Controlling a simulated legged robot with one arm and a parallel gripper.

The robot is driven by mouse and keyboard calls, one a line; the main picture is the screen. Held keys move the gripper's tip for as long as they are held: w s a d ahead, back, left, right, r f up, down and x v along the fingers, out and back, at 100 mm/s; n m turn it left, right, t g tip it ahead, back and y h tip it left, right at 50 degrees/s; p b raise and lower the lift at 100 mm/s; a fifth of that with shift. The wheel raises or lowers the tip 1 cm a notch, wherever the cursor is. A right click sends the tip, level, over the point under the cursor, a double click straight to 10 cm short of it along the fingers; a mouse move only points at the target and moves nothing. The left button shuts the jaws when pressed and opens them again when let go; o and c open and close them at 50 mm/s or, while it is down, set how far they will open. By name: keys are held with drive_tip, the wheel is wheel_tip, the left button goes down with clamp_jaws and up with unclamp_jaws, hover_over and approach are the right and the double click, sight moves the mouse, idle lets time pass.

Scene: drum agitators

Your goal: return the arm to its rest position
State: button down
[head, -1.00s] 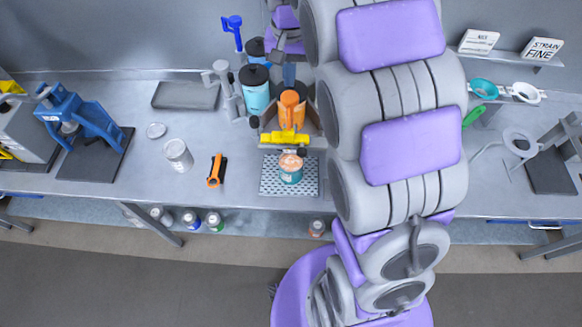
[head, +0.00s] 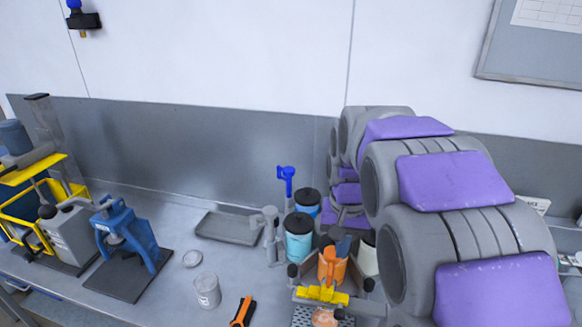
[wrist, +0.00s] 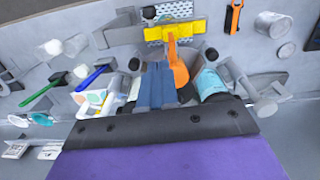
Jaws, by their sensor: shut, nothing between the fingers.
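My arm in purple and grey runs up the right side of the head view and reaches over the bench. My gripper (head: 343,244) shows as small blue fingers just behind and right of an orange tool (head: 331,266) above a yellow clamp (head: 322,295). In the wrist view my gripper (wrist: 161,68) is two blue fingers side by side, shut and empty. The orange tool (wrist: 178,68) is close beside them there, and the yellow clamp (wrist: 174,31) is beyond their tips. I cannot tell whether the fingers touch the tool.
Turquoise canisters (head: 299,238) stand left of my gripper. The wall (head: 210,60) rises behind.

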drive_tip(key=s+f+n+b, duration=0.1)
drive_tip(key=s+f+b, duration=0.6)
drive_tip(key=s+f, duration=0.3)
drive_tip(key=s+f+n+g+b, duration=0.1)
drive_tip(key=s+f+n+b, duration=0.1)
drive_tip(key=s+f+b, duration=0.4)
drive_tip(key=s+f, duration=0.5)
drive_tip(key=s, duration=0.8)
drive_tip(key=shift+a+f+b, duration=0.15)
drive_tip(key=shift+b, duration=0.2)
